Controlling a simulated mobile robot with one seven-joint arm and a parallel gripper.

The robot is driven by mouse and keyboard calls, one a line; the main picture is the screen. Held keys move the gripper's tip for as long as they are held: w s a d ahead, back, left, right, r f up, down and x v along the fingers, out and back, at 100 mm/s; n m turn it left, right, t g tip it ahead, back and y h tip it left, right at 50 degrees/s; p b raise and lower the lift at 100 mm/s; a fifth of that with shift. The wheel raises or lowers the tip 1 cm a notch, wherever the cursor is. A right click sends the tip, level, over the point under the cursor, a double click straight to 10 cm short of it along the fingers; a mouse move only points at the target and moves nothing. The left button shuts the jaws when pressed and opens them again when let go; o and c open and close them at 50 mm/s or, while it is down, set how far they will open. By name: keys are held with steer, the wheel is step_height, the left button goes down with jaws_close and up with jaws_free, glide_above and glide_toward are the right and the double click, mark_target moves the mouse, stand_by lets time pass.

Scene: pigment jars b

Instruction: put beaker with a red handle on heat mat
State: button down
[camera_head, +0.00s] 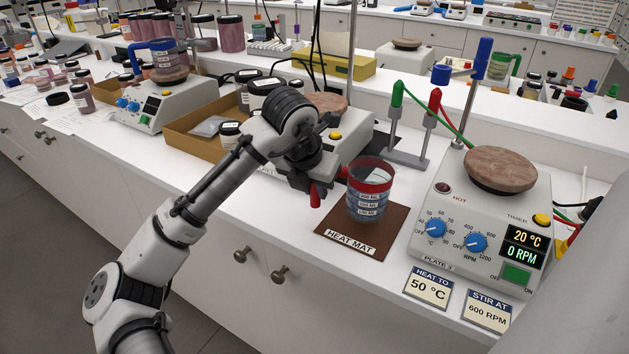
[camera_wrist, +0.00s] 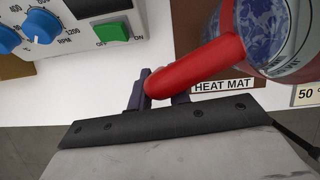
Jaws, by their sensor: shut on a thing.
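The beaker (camera_head: 368,203) is clear with a red rim band and blue markings. It stands upright over the brown heat mat (camera_head: 336,246); I cannot tell whether its base touches the mat. My gripper (camera_head: 317,186) is at the beaker's left side, shut on its red handle (camera_head: 315,196). In the wrist view, the red handle (camera_wrist: 195,67) lies between the fingers of my gripper (camera_wrist: 166,88), with the beaker (camera_wrist: 270,32) at upper right. The mat's label (camera_wrist: 223,84) shows beside the handle.
Right of the mat stands a hotplate (camera_head: 480,215) with a round top plate and instruction cards in front. A stand with green and red clamps (camera_head: 410,150) is behind the beaker. Another hotplate (camera_head: 350,135) is behind my gripper. A cardboard tray (camera_head: 205,125) lies left.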

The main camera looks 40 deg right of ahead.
steer(key=shift+f, duration=0.6)
steer(key=shift+f+b, duration=0.4)
steer(key=shift+f, duration=0.15)
stand_by(0.5)
steer(key=c, duration=1.2)
jaws_free()
steer(key=shift+c, duration=0.2)
steer(key=shift+s, duration=0.1)
